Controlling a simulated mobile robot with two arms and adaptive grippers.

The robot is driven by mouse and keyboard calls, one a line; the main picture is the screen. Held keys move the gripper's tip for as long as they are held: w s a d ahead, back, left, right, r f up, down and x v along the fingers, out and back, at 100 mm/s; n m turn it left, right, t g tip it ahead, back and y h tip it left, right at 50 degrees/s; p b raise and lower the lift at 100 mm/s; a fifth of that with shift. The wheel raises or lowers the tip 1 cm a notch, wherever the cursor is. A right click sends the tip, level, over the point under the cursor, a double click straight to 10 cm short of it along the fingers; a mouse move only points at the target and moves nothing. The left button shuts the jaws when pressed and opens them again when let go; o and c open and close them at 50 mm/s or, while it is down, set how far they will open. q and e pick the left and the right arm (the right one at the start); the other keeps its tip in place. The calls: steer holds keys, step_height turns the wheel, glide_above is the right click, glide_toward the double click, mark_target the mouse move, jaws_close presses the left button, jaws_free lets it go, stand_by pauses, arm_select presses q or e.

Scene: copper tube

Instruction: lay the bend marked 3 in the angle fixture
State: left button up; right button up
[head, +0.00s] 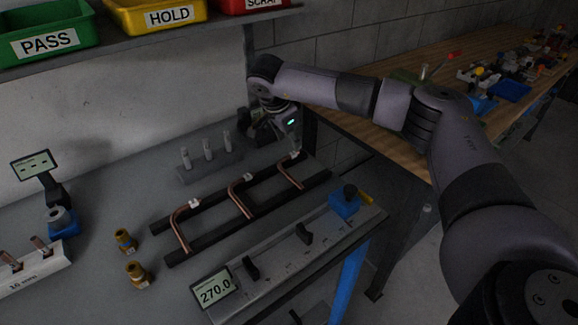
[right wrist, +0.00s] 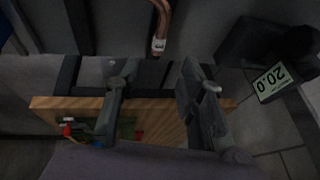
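Three copper bends lie across a black rack (head: 210,231) in the head view: a left bend (head: 180,232), a middle bend (head: 238,203) and a right bend (head: 288,175). They carry small white tags whose numbers I cannot read. My right gripper (right wrist: 158,92) is open and empty, its fingers apart. In the head view it is above the rack's far right end, close to the right bend. The right wrist view shows one tagged bend (right wrist: 162,22) just beyond the fingertips, apart from them. I cannot identify the angle fixture with certainty. My left gripper is out of view.
A dark device with a tilted display (right wrist: 271,82) stands beside the right gripper. A rail gauge reading 270.0 (head: 214,290) lies in front of the rack. Upright pegs (head: 207,150) stand behind it, brass fittings (head: 137,273) left. A shelf with bins (head: 165,15) is above.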

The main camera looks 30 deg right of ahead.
mark_target(295, 154)
steer(key=shift+w+d+f, duration=0.1)
steer(key=shift+d+f, duration=0.1)
steer(key=shift+f, duration=0.35)
steer(key=x, duration=0.1)
steer(key=p+x, duration=0.1)
steer(key=x, duration=0.2)
steer(key=shift+s+d+f+p, duration=0.15)
steer(key=shift+s+p, duration=0.1)
steer(key=shift+p, duration=0.15)
steer(key=shift+w+d+f, duration=0.15)
steer(key=shift+f, duration=0.3)
steer(key=shift+c, duration=0.5)
jaws_close()
